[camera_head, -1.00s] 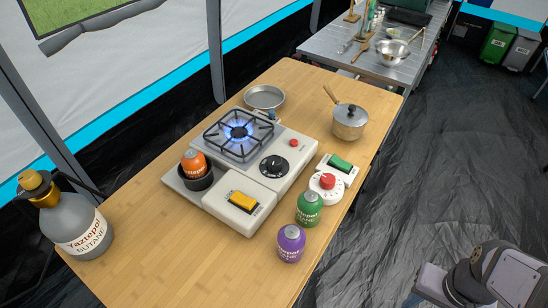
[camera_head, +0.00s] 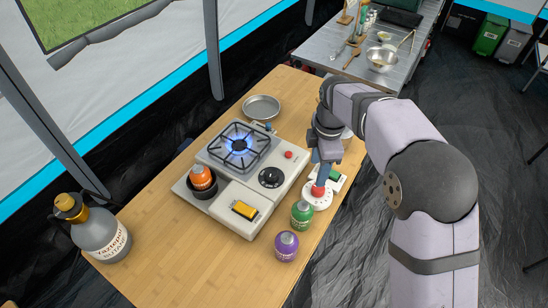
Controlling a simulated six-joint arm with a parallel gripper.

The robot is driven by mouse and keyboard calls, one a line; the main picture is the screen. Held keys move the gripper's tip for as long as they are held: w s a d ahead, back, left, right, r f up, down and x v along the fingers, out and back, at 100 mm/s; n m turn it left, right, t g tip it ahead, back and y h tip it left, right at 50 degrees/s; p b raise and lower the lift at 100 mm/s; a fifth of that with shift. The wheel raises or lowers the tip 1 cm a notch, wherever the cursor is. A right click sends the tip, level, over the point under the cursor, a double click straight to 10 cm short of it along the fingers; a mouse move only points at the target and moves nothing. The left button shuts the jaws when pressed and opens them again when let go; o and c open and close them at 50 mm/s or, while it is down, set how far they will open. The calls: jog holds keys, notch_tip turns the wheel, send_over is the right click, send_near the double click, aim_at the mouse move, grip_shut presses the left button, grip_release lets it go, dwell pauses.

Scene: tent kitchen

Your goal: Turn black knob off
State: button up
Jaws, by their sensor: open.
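The black knob (camera_head: 271,178) sits on the front of the white camping stove (camera_head: 236,215). A blue flame (camera_head: 239,145) burns under the black pot grate (camera_head: 222,152). My gripper (camera_head: 319,178) points down to the right of the stove, apart from the black knob. It is near the round white dial with a red centre (camera_head: 318,196). My fingers are small here and partly overlap the dial and the green switch (camera_head: 335,176); I cannot tell whether they touch anything.
A yellow switch (camera_head: 244,210), red button (camera_head: 288,155), metal plate (camera_head: 261,107) and butane bottle (camera_head: 102,233) are around. My arm mostly hides the saucepan.

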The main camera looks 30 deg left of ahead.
aim_at(272, 172)
jog(key=s+a+n+p, duration=0.1)
jog(key=a+n, duration=0.1)
jog(key=a, duration=0.1)
jog(key=s+a+r+n, duration=0.1)
jog(key=a+n, duration=0.1)
jog(key=a, duration=0.2)
jog(key=s+a+n+p, duration=0.1)
jog(key=a+n, duration=0.2)
jog(key=a, duration=0.1)
jog(key=shift+s+r+p, duration=0.35)
jog(key=shift+s+a+n, duration=0.25)
jog(key=shift+a+n, duration=0.05)
jog(key=shift+a, duration=0.1)
jog(key=shift+w+a+f+p, duration=0.1)
jog(key=shift+f+p, duration=0.6)
jog(key=shift+f, duration=1.15)
jog(key=shift+a+f+p, duration=0.1)
jog(key=shift+f+p, duration=0.55)
jog(key=shift+f, duration=1.15)
jog(key=c, duration=1)
